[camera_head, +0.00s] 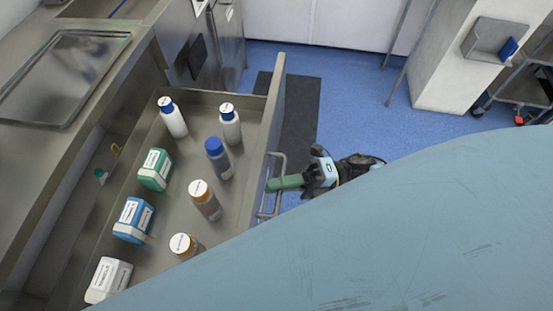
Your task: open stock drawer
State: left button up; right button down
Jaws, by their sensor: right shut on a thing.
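The stock drawer (255,130) is pulled well out from the steel counter, and its inside shows. It holds several bottles and boxes. Its bar handle (265,214) is on the outer front face. My right gripper (276,184) is at this handle with its green fingers shut on it. The handle part between the fingers is hidden. My left gripper is not in view.
In the drawer are white bottles (230,127), a blue-capped grey bottle (217,158), brown bottles (204,199), a green box (155,169), a blue box (133,219) and a white box (108,279). A steel tray (62,75) lies on the counter.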

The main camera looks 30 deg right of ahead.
jog(key=c, duration=1.8)
grip_release()
jog(key=shift+o, duration=0.2)
jog(key=shift+d, duration=0.1)
